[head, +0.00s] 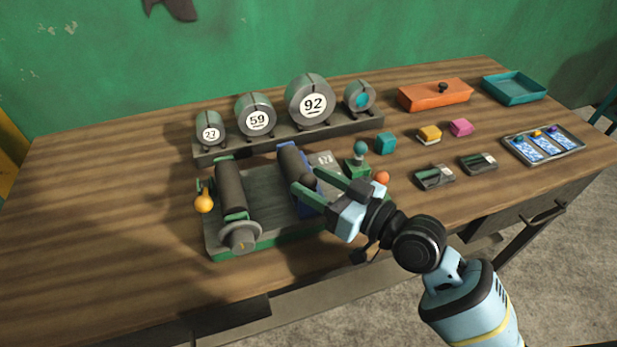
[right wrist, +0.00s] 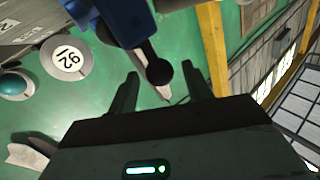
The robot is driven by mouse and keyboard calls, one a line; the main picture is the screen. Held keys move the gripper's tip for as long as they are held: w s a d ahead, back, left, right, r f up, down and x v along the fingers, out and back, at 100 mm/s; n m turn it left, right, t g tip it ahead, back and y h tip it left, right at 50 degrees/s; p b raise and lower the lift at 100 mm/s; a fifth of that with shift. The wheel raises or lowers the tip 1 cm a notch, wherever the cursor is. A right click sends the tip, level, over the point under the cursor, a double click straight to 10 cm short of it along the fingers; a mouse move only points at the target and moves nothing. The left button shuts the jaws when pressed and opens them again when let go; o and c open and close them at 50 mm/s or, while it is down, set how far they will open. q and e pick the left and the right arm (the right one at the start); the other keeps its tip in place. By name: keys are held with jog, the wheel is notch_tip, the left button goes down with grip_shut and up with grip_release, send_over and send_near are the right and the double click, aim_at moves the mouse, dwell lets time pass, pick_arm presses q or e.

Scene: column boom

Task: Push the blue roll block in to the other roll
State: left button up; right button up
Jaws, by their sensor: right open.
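The blue roll block (head: 309,197) sits on the right part of the roll machine's grey bed, with a dark roll (head: 289,163) along it. The other roll (head: 230,189) lies to its left, with a clear gap of bed between them. My right gripper (head: 311,181) is open at the right side of the blue block. In the right wrist view, a black ball knob (right wrist: 158,72) on a dark stem from the blue block (right wrist: 126,22) shows between the open fingers (right wrist: 160,78). I cannot tell whether they touch it. My left gripper is not in view.
A rack (head: 290,140) with round numbered gauges stands behind the machine. An orange knob (head: 204,204) and a grey wheel (head: 239,236) are on its left side. Small blocks, an orange box (head: 435,95) and trays stand to the right. The table's left side is clear.

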jog(key=shift+x, duration=0.9)
grip_shut()
